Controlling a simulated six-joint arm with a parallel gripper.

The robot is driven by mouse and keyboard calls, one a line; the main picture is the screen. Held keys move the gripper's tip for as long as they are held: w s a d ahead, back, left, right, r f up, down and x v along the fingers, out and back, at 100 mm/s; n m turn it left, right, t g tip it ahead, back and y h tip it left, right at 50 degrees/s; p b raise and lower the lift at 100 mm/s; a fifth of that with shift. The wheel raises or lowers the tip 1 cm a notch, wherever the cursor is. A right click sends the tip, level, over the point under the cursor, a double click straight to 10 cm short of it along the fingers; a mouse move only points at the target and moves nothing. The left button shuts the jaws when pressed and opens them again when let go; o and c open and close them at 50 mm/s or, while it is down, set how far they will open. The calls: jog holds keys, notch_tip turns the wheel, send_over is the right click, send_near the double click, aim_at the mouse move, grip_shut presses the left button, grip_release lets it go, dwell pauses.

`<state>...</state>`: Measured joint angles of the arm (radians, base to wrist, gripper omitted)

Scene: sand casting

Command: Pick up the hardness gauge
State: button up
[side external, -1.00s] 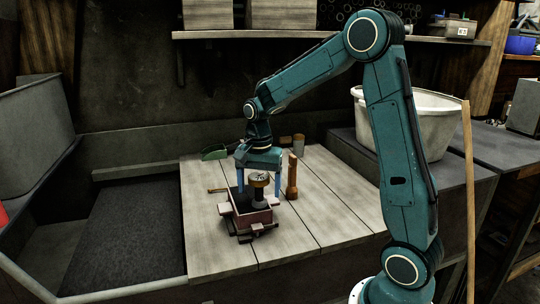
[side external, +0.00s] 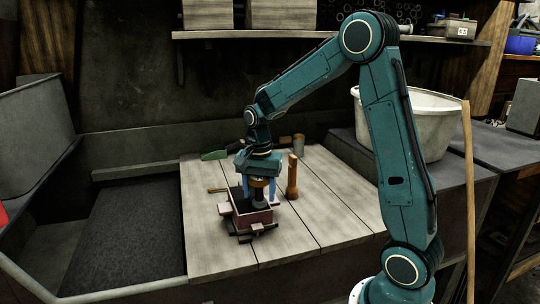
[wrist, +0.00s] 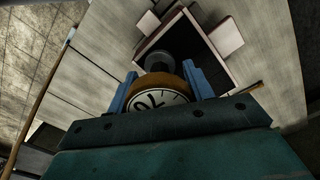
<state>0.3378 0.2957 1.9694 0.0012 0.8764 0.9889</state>
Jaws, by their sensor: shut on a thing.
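The hardness gauge (side external: 258,194) has a round brown-rimmed head, and its lower end stands in or on the open moulding box (side external: 258,217). In the wrist view its white dial (wrist: 160,99) with dark marks faces the camera. My gripper (side external: 258,185) points down over the box. In the wrist view my gripper (wrist: 161,88) has its blue fingers shut on the two sides of the gauge's head. The gauge's foot is partly hidden by its own head in the wrist view.
A brown wooden rammer (side external: 292,177) stands upright close to the right of the gripper. A green scoop (side external: 213,155) and a grey cup (side external: 298,146) lie farther back.

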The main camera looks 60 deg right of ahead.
jog(key=shift+r, duration=0.15)
jog(key=shift+c, duration=0.2)
notch_tip(320, 180, up, 20)
dwell(0.7)
dwell(0.3)
jog(key=o, duration=0.5)
jog(key=shift+c, duration=0.5)
